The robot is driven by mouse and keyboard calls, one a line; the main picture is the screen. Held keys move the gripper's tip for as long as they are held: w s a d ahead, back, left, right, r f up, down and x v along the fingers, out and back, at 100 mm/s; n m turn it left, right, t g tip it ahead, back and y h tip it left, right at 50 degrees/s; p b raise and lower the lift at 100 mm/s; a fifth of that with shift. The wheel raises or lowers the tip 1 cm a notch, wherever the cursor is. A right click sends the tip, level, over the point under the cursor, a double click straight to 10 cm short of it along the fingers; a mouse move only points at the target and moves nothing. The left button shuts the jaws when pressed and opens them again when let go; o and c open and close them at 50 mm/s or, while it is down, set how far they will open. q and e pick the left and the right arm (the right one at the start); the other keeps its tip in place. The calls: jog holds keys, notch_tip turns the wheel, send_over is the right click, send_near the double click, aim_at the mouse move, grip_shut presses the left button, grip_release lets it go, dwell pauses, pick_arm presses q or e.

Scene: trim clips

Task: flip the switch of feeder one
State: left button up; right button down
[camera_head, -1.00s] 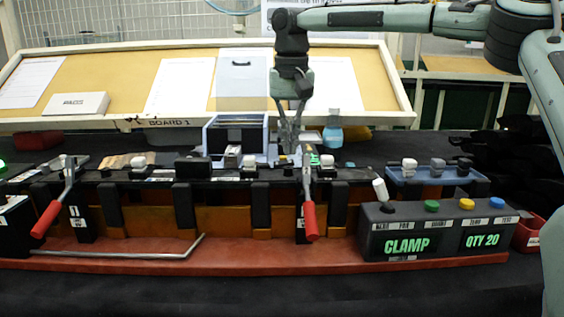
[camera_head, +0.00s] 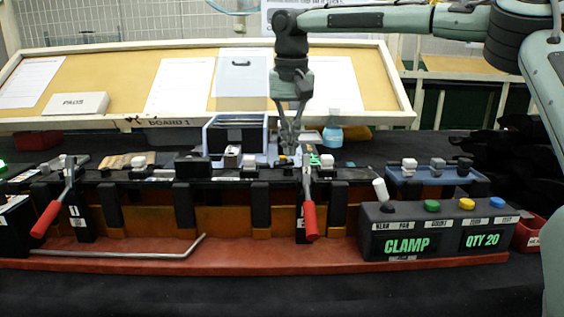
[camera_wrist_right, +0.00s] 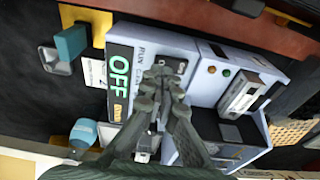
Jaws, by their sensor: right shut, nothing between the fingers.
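A light blue-grey feeder unit (camera_head: 262,121) stands behind the middle of the black fixture. In the right wrist view its casing (camera_wrist_right: 208,82) carries a black panel with a green "OFF" display (camera_wrist_right: 119,78). A small switch plate (camera_wrist_right: 172,66) sits beside the display, partly hidden by my fingertips. My right gripper (camera_head: 288,150) points down over the right side of the unit. In the right wrist view the gripper (camera_wrist_right: 164,75) is shut and empty, its tips at the switch plate. I cannot tell whether they touch it. My left gripper is out of view.
A red-handled clamp (camera_head: 310,218) stands just in front of my right gripper, another (camera_head: 46,218) at the left. A control box (camera_head: 405,243) reading "CLAMP" and "QTY 20" is at the front right. A blue bottle (camera_head: 332,135) stands right of the gripper.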

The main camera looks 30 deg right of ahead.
aim_at(290, 161)
jog(key=shift+f, duration=0.9)
jog(key=shift+r, duration=3.55)
